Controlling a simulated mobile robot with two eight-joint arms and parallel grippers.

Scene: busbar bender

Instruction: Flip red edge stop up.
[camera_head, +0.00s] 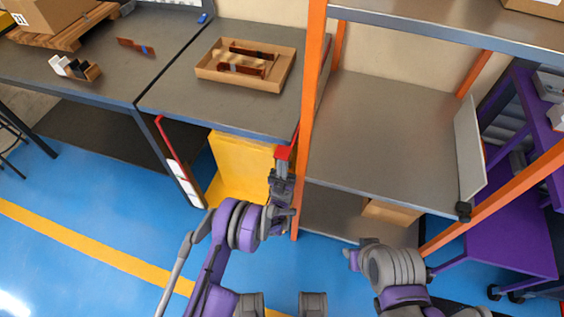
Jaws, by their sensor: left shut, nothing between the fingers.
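A small red piece (283,153), which looks like the red edge stop, is at the front right corner of the middle grey table, beside an orange post. My left gripper (282,168) is shut and empty. It reaches up from below with its fingertips right at the red piece; I cannot tell whether they touch. The gripper hides the lower part of that area. A thin red bar (168,143) also slants down below the table's front edge, farther left. My right arm is low at the bottom right, and I cannot make out its gripper.
The middle table (190,103) holds a shallow cardboard tray (283,78) with brown bars. A yellow panel (238,165) stands beneath it. The orange post (309,120) rises close to my left gripper's right side. The right grey table (385,130) is clear.

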